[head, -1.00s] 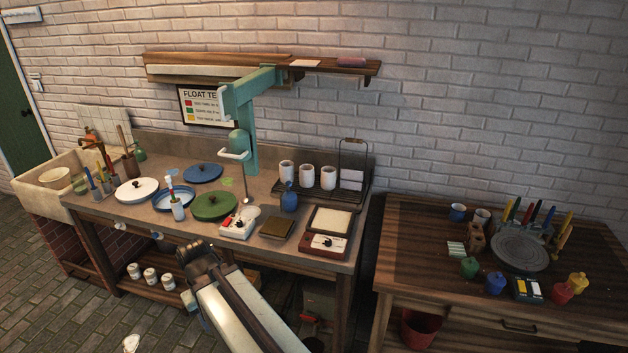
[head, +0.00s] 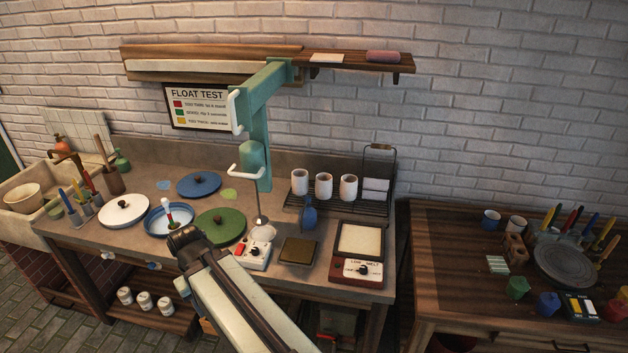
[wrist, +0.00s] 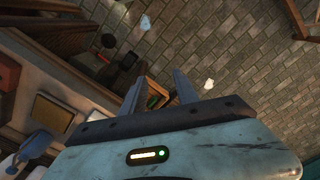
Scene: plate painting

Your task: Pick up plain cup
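Three plain white cups (head: 323,187) stand upright in a row on a dark wire rack (head: 372,207) at the back right of the long bench. I cannot tell which one the task means. My gripper (head: 183,238) is over the bench's front edge, left of and well apart from the white cups. In the wrist view its two fingers (wrist: 158,80) are spread with nothing between them. That view shows no plain cup.
A green post with arms (head: 257,135) rises left of the cups. A blue bottle (head: 309,214) stands in front of them. A shelf (head: 345,62) hangs above.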

